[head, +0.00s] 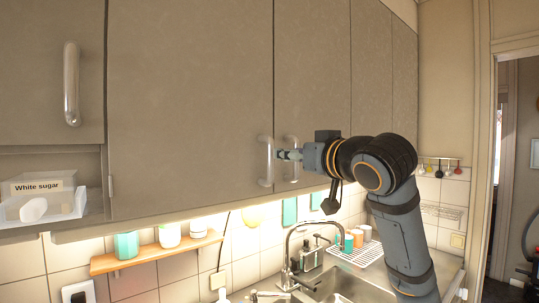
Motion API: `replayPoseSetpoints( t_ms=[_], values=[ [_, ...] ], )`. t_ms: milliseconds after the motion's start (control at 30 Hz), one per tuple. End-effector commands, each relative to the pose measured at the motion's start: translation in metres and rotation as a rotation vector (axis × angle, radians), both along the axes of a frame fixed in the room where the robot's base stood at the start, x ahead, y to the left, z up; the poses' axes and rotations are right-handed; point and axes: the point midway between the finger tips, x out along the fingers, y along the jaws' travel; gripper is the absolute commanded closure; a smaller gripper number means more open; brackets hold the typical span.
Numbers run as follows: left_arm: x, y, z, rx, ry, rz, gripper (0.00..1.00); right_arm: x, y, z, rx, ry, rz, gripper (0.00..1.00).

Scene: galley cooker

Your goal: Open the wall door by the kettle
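Grey wall cupboard doors hang in a row in the head view. The wide door (190,110) in the middle is closed, with an upright handle (265,161) at its lower right. The narrower door (312,75) to its right is also closed and has its own handle (291,170) at its lower left. My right gripper (283,155) points left at these two handles, its tip by the right-hand one. I cannot tell whether it touches or grips a handle, or how far its fingers are apart. My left gripper is out of view. I see no kettle.
Another closed door (50,60) with a handle is at upper left, above an open niche with a white sugar box (43,183). Below are a wooden shelf (155,251) with jars, a tap (290,250), a sink (345,289) and a dish rack (357,253). A doorway is at right.

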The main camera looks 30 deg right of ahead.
Motion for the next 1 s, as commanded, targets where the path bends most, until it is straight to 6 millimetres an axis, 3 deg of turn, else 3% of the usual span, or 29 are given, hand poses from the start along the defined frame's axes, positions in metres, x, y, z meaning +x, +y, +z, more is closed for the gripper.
replayPoseSetpoints(
  t_ms=[200,500,900,1000],
  values=[
    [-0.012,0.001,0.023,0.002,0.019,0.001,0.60,0.036,-0.003,0.004,0.006,0.007,0.003,0.59],
    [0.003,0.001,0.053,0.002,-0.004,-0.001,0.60,0.092,-0.010,0.003,0.003,0.004,0.002,0.59],
    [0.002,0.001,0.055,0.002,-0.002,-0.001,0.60,0.104,-0.012,-0.001,-0.001,0.001,0.000,0.59],
    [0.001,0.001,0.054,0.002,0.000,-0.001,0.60,0.103,-0.012,-0.001,-0.001,0.001,0.000,0.71]
  ],
)
